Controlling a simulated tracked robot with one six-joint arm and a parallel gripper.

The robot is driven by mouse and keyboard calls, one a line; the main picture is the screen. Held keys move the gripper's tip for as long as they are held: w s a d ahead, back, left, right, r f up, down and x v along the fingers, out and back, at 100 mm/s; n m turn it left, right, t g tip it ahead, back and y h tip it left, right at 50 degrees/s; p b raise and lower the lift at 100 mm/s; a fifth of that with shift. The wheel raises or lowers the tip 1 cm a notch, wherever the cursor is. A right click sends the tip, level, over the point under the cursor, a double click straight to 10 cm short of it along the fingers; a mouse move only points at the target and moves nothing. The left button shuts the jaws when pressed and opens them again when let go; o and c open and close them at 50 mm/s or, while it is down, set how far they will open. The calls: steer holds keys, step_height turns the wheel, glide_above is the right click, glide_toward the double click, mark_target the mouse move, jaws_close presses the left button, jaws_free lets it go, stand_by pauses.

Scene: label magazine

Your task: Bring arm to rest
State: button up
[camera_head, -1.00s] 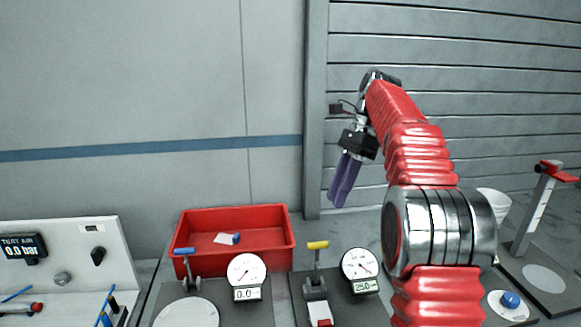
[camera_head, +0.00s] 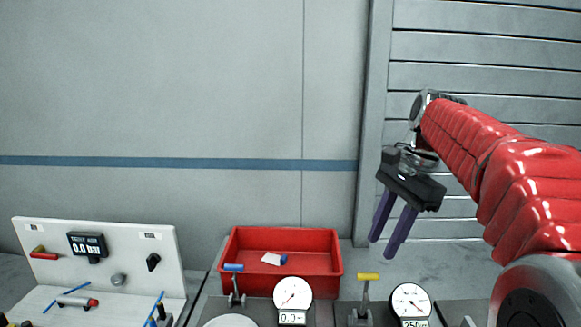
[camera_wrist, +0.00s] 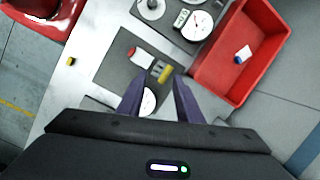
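My gripper (camera_head: 392,232) hangs from my red-sleeved arm at the right in the head view, its two purple fingers pointing down. The fingers stand apart with nothing between them, above and behind the bench. In the wrist view my gripper (camera_wrist: 158,92) also shows open, over a dark plate with a yellow-handled lever (camera_wrist: 163,72), which lies well below. The yellow lever also shows in the head view (camera_head: 367,277). My arm is bent, raised clear of the bench.
A red bin (camera_head: 237,262) holds a small white and blue item (camera_head: 273,259). Gauges (camera_head: 293,292) and a blue-handled lever (camera_head: 234,268) stand in front. A white test panel (camera_head: 140,243) reading 0.0 bar stands left. The space left of my gripper, above the bin, is clear.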

steer(key=s+a+f+n+t+h, duration=0.1)
steer(key=s+f+n+t, duration=0.1)
steer(key=s+f+n, duration=0.4)
steer(key=s+a+f+n+t+h, duration=0.1)
steer(key=s+f+n, duration=0.6)
steer(key=s, duration=0.8)
steer(key=a+t, duration=0.1)
steer(key=t, duration=0.1)
steer(key=shift+f+n+t+h, duration=0.25)
steer(key=shift+n+t+h, duration=0.05)
steer(key=shift+h, duration=0.1)
stand_by(0.8)
